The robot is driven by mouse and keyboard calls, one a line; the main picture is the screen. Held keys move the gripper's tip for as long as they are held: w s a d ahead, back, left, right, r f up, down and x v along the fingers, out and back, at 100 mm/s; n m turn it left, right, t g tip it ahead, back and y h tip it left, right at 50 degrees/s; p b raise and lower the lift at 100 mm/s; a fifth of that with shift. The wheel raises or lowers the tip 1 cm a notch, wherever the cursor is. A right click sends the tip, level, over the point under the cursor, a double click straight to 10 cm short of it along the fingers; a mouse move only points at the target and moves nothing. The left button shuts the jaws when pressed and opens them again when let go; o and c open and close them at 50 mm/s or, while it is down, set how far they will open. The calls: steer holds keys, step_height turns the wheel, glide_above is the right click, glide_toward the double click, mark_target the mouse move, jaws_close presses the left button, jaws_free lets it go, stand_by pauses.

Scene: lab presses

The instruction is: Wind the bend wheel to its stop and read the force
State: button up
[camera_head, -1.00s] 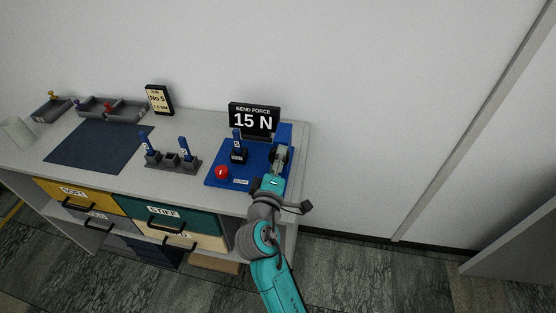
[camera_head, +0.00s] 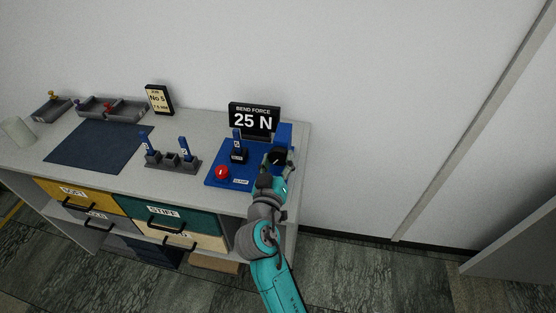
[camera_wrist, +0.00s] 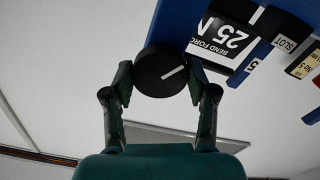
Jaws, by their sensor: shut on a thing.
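The bend wheel is a black round knob with a white line; it sits between my fingers in the wrist view (camera_wrist: 160,72) and shows as a dark shape in the head view (camera_head: 279,155). My gripper (camera_wrist: 160,80) is shut on the wheel, one finger on each side. It also shows at the blue press in the head view (camera_head: 275,172). The force display (camera_head: 254,121) reads BEND FORCE 25 N. A blue strip marked 5 (camera_head: 237,146) stands upright in the black slot on the blue press base (camera_head: 214,166).
A red button (camera_head: 222,172) is at the press's front left. A grey rack (camera_head: 172,164) with two blue strips stands left of it. A job sign (camera_head: 159,99) and grey trays (camera_head: 112,110) are at the back. The dark mat (camera_head: 92,146) is clear.

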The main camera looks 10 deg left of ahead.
steer(key=shift+f+m, duration=0.1)
steer(key=shift+m, duration=1.5)
steer(key=o, duration=1.2)
steer(key=shift+c, duration=0.2)
steer(key=shift+s, duration=0.1)
steer(key=s, duration=1.2)
steer(key=shift+a, duration=0.2)
steer(key=shift+w, duration=0.1)
